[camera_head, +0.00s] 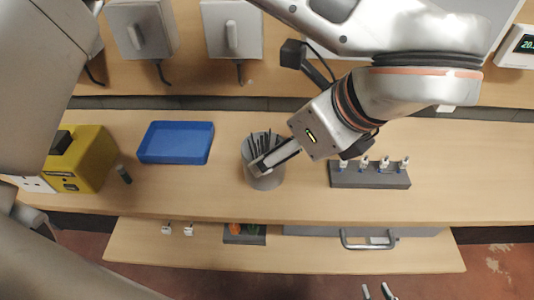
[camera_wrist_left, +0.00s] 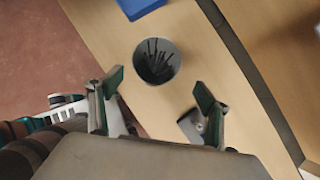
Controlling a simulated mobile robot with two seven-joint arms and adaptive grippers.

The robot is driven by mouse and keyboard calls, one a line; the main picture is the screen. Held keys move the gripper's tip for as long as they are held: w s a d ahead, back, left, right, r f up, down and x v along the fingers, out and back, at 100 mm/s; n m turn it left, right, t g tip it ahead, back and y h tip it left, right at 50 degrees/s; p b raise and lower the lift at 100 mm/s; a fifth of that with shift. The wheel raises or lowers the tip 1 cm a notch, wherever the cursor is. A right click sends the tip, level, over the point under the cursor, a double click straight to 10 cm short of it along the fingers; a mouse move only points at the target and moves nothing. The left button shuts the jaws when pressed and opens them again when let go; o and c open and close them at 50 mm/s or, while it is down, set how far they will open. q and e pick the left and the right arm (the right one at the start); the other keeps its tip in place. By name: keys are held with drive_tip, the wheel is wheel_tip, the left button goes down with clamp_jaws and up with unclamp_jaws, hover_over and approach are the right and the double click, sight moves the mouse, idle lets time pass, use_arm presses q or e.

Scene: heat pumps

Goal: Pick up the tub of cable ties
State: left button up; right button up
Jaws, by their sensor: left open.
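The tub of cable ties (camera_head: 262,181) is a grey, round, open cup with dark ties standing in it, upright on the wooden bench. My left gripper (camera_head: 260,167) reaches in from above right and overlaps the tub in the head view. In the left wrist view the two fingers (camera_wrist_left: 160,88) are spread apart, and the tub (camera_wrist_left: 171,76) shows just ahead of the fingertips with nothing gripped. Whether a finger touches the rim I cannot tell. My right gripper (camera_head: 376,291) shows only as two separated fingertips at the bottom edge, far from the tub.
A blue tray (camera_head: 176,142) and a yellow box (camera_head: 92,158) stand left of the tub. A dark block with several small fittings (camera_head: 370,178) is to the right. A lower wooden surface (camera_head: 300,256) juts out in front. Grey boxes (camera_head: 233,30) hang behind.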

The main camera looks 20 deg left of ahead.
use_arm(q)
drive_tip(key=x, duration=0.4)
drive_tip(key=a+x, duration=0.1)
drive_tip(key=x, duration=0.1)
drive_tip(key=shift+s+a, duration=0.2)
drive_tip(key=shift+w+a+f, duration=0.1)
drive_tip(key=shift+w+f, duration=0.05)
drive_tip(key=shift+f, duration=0.15)
drive_tip(key=c, duration=1.3)
